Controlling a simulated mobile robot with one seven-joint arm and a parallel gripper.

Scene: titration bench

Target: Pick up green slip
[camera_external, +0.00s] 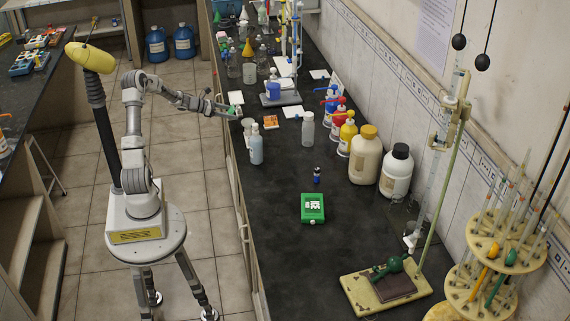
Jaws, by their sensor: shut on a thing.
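My gripper (227,109) is at the end of my outstretched arm, over the left edge of the dark bench. It is shut on a small green thing (232,112), which looks like the green slip. The slip is tiny in this view and partly hidden by the fingers. It shows just above a white cup (247,126); I cannot tell whether it touches the bench.
A clear bottle (256,147) stands close in front of the gripper, with an orange block (271,122) to the right. A green box (313,208) lies nearer. The bench's front left is clear.

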